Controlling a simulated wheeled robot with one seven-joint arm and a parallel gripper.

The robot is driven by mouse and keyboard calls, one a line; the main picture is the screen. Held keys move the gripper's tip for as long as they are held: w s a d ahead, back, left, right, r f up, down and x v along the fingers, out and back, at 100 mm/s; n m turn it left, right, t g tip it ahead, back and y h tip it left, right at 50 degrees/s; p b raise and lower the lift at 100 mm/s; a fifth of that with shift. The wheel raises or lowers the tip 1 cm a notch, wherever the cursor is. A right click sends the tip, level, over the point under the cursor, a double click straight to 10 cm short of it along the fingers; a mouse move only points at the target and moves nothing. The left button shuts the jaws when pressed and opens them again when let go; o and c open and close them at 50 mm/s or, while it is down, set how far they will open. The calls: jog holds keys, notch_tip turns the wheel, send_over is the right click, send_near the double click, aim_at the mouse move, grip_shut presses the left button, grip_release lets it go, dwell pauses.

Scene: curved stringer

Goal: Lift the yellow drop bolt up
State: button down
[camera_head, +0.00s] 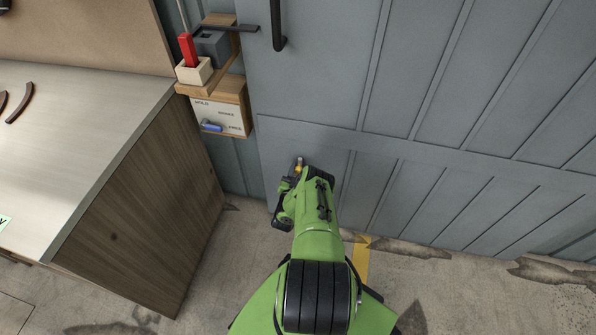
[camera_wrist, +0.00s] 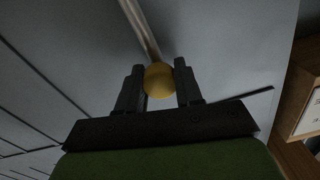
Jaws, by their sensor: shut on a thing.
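The yellow drop bolt knob (camera_wrist: 158,82) sits between the two fingers of my gripper (camera_wrist: 160,86) in the wrist view. My gripper is shut on it, with a dark finger on each side. A grey metal rod (camera_wrist: 140,27) runs from the knob along the grey door (camera_wrist: 215,45). In the head view a small yellow part of the bolt (camera_head: 299,166) shows at the tip of my gripper (camera_head: 293,178), close against the lower left of the door (camera_head: 320,80). My green arm hides the bolt's lower part and the floor beneath it.
A wooden cabinet with a pale top (camera_head: 90,120) stands to the left. A wall shelf (camera_head: 215,85) holds a grey box (camera_head: 212,45) and a red-handled tool (camera_head: 187,50). A black door handle (camera_head: 278,25) is above. The floor at right (camera_head: 470,290) is clear.

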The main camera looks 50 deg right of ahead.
notch_tip(320, 180, up, 3)
jog(key=shift+f+p, duration=0.1)
jog(key=shift+p, duration=0.8)
jog(key=shift+d, duration=0.1)
jog(key=c, duration=0.7)
grip_release()
jog(key=shift+c, duration=0.2)
